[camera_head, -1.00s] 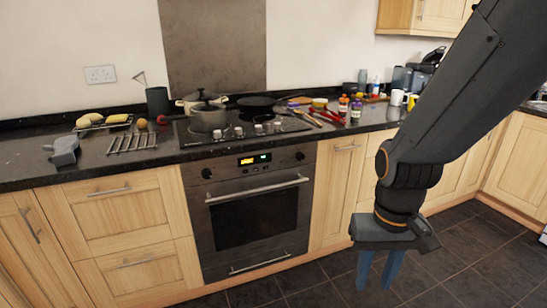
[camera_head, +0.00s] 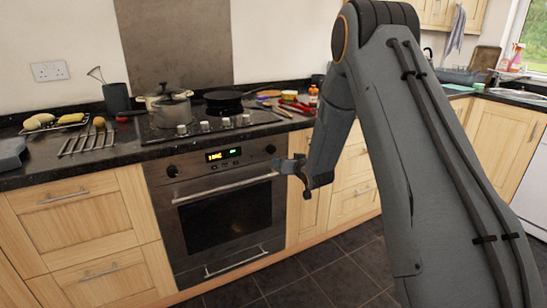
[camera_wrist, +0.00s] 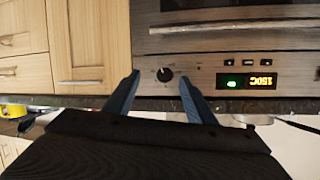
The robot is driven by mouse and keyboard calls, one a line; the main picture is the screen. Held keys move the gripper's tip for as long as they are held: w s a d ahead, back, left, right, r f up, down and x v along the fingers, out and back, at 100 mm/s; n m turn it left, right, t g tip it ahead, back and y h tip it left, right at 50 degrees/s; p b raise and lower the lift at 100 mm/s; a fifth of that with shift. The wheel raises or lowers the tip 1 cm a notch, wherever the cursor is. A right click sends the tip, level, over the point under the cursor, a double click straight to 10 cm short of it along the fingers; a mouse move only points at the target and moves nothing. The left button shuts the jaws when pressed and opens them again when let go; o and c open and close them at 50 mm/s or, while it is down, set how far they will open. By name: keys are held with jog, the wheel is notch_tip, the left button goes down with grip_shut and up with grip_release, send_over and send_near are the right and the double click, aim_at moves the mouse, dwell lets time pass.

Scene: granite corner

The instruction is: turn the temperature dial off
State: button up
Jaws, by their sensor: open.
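The oven (camera_head: 225,205) has two round black dials on its front panel, a left dial (camera_head: 172,171) and a right dial (camera_head: 270,149). A lit display (camera_head: 223,155) sits between them; it reads about 150C in the wrist view (camera_wrist: 262,82). I cannot read which dial is for temperature. My gripper (camera_head: 284,166) is open and empty, just in front of the oven's right end, below and right of the right dial. In the upside-down wrist view, that dial (camera_wrist: 165,74) shows between the two open fingertips (camera_wrist: 159,78), apart from both. Its pale pointer mark is small.
The oven door handle (camera_head: 225,187) runs just below the panel. Above is the dark worktop (camera_head: 100,163) with the hob, a lidded pot (camera_head: 172,110) and a pan (camera_head: 228,97). A wooden cupboard (camera_head: 307,205) stands right of the oven. The floor in front is clear.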

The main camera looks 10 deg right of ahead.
aim_at(272, 151)
jog(key=w+a+t, duration=0.1)
jog(key=w, duration=0.3)
jog(key=w+f+t+y, duration=0.1)
jog(key=w, duration=0.3)
jog(key=w+a+t+y, duration=0.1)
jog(key=w, duration=0.3)
jog(key=shift+a+f+n+b, duration=0.25)
jog(key=shift+a+n+b, duration=0.05)
jog(key=shift+a+b, duration=0.05)
jog(key=c, duration=1)
